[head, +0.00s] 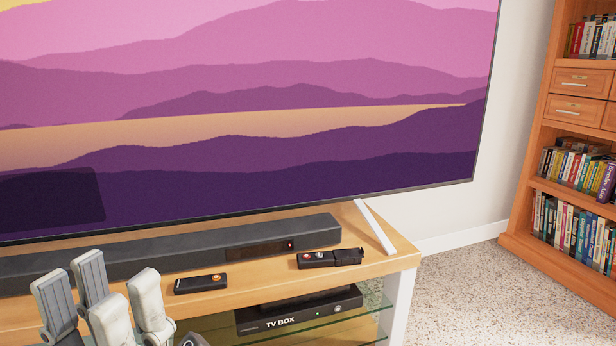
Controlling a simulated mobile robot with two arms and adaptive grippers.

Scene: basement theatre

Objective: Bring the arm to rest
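My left gripper (102,298) shows at the lower left, its pale grey finger pads pointing up. The pads stand apart with nothing visible between them, so it looks open and empty. It is in front of the wooden TV stand (395,262) and hides part of its left top and front. The rest of the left arm is cut off by the bottom edge. My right gripper is not in view.
A black soundbar (190,250) lies on the stand below the large TV (260,110). A small black remote (201,283) and another dark device (318,258) lie near the front edge. A TV box (300,312) sits on the glass shelf. A bookcase (532,170) stands right; carpet (470,300) between is clear.

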